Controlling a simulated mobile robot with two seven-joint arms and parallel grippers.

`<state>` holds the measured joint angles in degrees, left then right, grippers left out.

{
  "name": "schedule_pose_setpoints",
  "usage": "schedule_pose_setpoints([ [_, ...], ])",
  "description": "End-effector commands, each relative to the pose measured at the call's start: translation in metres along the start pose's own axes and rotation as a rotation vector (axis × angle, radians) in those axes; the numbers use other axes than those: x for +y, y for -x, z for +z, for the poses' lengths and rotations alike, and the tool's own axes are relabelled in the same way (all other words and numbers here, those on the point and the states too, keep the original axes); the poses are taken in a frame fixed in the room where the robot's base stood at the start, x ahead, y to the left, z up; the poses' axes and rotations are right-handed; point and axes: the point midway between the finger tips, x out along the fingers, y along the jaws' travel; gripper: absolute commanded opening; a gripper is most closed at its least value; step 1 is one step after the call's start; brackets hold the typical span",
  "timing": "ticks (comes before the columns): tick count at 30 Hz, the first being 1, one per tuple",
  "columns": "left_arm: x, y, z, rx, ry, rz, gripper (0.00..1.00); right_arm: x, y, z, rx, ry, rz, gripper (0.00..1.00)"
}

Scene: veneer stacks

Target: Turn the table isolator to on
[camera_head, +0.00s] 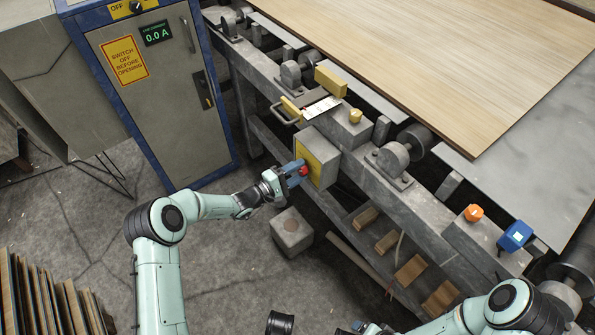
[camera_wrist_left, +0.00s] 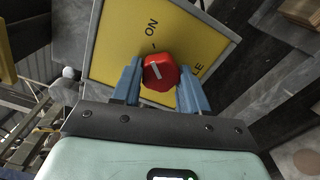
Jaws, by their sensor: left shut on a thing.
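The table isolator is a red knob (camera_wrist_left: 160,72) on a yellow plate (camera_wrist_left: 117,48) on a grey box (camera_head: 328,148) at the table's side. My left gripper (camera_wrist_left: 158,84) is shut on the red knob, a blue finger on each side. In the head view the left gripper (camera_head: 296,170) reaches the plate from the left and hides part of the knob (camera_head: 304,170). The wrist view shows the word ON above the knob and a short white mark on its face. My right gripper (camera_head: 362,327) barely shows at the bottom edge.
A blue-framed cabinet (camera_head: 170,110) with a 0.0 A display stands behind my left arm. The table carries a wood sheet (camera_head: 440,50), rollers, an orange knob (camera_head: 473,212) and a blue device (camera_head: 514,236). A grey block (camera_head: 291,232) is on the floor below the isolator.

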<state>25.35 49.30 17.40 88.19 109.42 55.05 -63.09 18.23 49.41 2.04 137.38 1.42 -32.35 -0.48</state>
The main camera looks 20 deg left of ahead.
Motion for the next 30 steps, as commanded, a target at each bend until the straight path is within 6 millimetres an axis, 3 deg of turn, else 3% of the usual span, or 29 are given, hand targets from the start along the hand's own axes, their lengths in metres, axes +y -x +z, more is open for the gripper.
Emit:
schedule_pose_setpoints([
  [21, -0.0007, 0.0008, -0.0006, 0.001, -0.080, -0.003, 0.13, 0.0002, -0.0004, -0.0012, 0.003, 0.000, 0.000, 0.84],
  [22, -0.0007, 0.0008, -0.0006, 0.001, -0.080, -0.003, 0.47, 0.0002, -0.0003, -0.0012, 0.003, 0.000, 0.000, 0.84],
  [24, -0.0007, 0.0008, -0.0006, 0.001, -0.079, -0.003, 0.69, 0.0002, -0.0004, -0.0012, 0.003, 0.000, 0.000, 0.84],
  [30, -0.0003, 0.0004, -0.0003, 0.001, -0.078, -0.001, 0.69, 0.0002, -0.0003, -0.0011, 0.003, 0.000, 0.000, 0.84],
])
